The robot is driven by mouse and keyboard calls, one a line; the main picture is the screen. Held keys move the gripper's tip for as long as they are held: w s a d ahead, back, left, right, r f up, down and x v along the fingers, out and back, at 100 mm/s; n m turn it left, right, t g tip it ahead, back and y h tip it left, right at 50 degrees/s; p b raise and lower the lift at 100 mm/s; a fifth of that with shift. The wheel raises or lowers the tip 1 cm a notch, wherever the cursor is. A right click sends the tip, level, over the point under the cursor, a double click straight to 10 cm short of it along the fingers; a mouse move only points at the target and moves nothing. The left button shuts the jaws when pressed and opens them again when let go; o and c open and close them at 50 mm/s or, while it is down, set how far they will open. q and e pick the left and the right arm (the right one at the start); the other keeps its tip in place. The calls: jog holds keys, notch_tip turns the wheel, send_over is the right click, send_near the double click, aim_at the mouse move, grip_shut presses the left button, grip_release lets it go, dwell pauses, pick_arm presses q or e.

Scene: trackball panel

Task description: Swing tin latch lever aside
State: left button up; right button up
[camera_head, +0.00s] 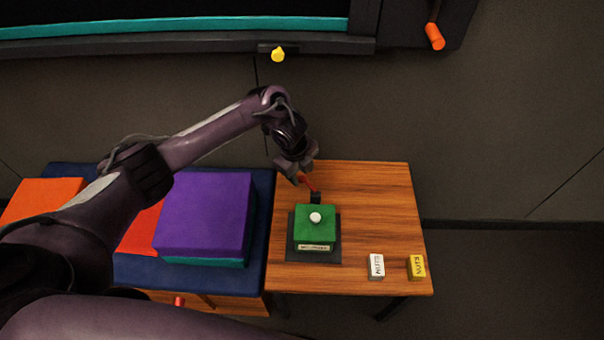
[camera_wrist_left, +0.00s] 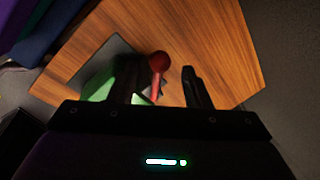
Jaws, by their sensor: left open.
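The green tin (camera_head: 316,228) with a white knob on its lid stands on a dark square mat (camera_head: 293,250) on the wooden table. The red latch lever (camera_head: 308,183) rises from a dark mount behind the tin and tilts toward the back left. My left gripper (camera_head: 303,174) is at the lever's upper end. In the left wrist view the lever's round red tip (camera_wrist_left: 159,61) shows between the two open fingers of my left gripper (camera_wrist_left: 160,82), nearer the left finger; I cannot tell if they touch. The tin (camera_wrist_left: 98,85) is partly hidden behind that finger. My right gripper is not in view.
A white labelled block (camera_head: 376,266) and a yellow labelled block (camera_head: 416,267) stand at the table's front right. Purple (camera_head: 205,213) and orange blocks are stacked on a blue surface to the left.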

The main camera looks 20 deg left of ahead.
pick_arm(q)
jog(key=r, duration=0.3)
jog(key=s+r, duration=0.1)
jog(key=r, duration=0.1)
jog(key=shift+a+r+p, duration=0.25)
jog(key=shift+a+p, duration=0.05)
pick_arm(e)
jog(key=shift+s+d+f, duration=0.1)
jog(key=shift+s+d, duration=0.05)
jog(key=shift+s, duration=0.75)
